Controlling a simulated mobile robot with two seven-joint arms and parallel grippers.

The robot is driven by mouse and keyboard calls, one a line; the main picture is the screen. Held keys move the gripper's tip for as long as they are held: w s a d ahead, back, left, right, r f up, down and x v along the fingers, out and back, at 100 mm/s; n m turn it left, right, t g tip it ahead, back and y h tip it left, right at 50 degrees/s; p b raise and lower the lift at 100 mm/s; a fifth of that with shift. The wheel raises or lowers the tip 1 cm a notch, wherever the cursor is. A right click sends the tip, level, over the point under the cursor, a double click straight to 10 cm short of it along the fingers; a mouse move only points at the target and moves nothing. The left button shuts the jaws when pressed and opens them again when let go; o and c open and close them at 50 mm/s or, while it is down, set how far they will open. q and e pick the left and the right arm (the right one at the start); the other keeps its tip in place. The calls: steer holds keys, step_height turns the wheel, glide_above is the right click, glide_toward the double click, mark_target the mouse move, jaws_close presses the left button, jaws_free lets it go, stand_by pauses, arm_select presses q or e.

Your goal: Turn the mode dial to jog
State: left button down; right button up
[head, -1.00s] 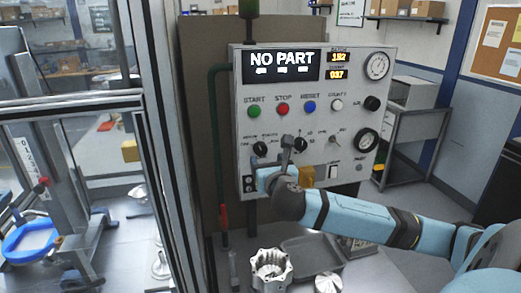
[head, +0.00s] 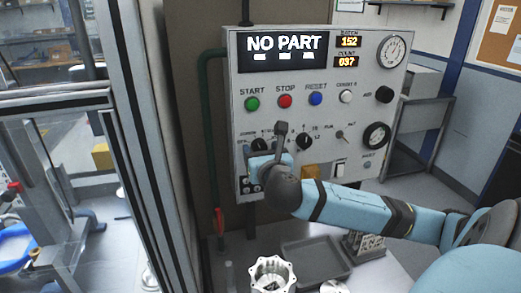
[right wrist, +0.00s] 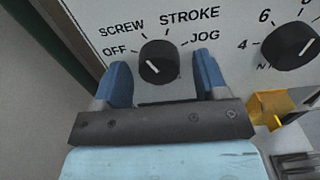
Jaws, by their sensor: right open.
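The mode dial (right wrist: 159,62) is a round black knob on the grey control panel, with OFF, SCREW, STROKE and JOG printed around it. A short white mark shows low on its face, left of centre; I cannot tell which label it points at. My right gripper (right wrist: 163,66) is open, with one blue finger at each side of the dial and a visible gap on both sides. In the head view the dial (head: 259,146) is partly hidden behind my right gripper (head: 268,161). My left gripper is not in view.
A second black knob (right wrist: 290,45) sits right of the dial, with a yellow part (right wrist: 268,106) below it. START, STOP and RESET buttons are above the dial; the display (head: 283,50) reads NO PART. A machined housing (head: 271,274) and a grey tray (head: 316,258) are below.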

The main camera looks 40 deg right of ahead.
steer(key=shift+c, duration=0.8)
steer(key=c, duration=0.8)
steer(key=shift+o, duration=0.2)
